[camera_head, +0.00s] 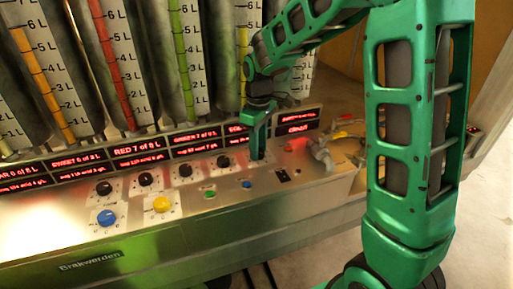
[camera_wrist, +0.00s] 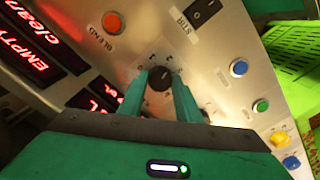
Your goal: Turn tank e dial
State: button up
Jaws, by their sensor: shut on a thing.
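A small black dial (camera_wrist: 160,78) with white marks around it sits on the metal control panel in the wrist view. My gripper (camera_wrist: 162,82) has one finger on each side of this dial and is shut on it. In the head view my gripper (camera_head: 257,152) points down onto the panel at the right end of the row of black dials, and it hides the dial there. The other black dials (camera_head: 185,170) stand in a row to its left. I cannot read the letter of the held dial.
Red displays (camera_head: 140,152) run along the panel behind the dials, below upright tanks with level scales. Nearby are an orange-red button (camera_wrist: 113,22), a black switch (camera_wrist: 205,12), a blue button (camera_wrist: 238,67), a green button (camera_wrist: 261,106) and a yellow knob (camera_head: 161,204).

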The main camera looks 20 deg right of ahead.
jog(key=shift+w+r+n, duration=0.1)
jog(key=shift+w+n, duration=0.05)
jog(key=shift+n, duration=0.35)
jog(key=shift+d, duration=0.1)
jog(key=o, duration=1.1)
notch_tip(320, 180, up, 11)
jog(key=shift+f, duration=0.2)
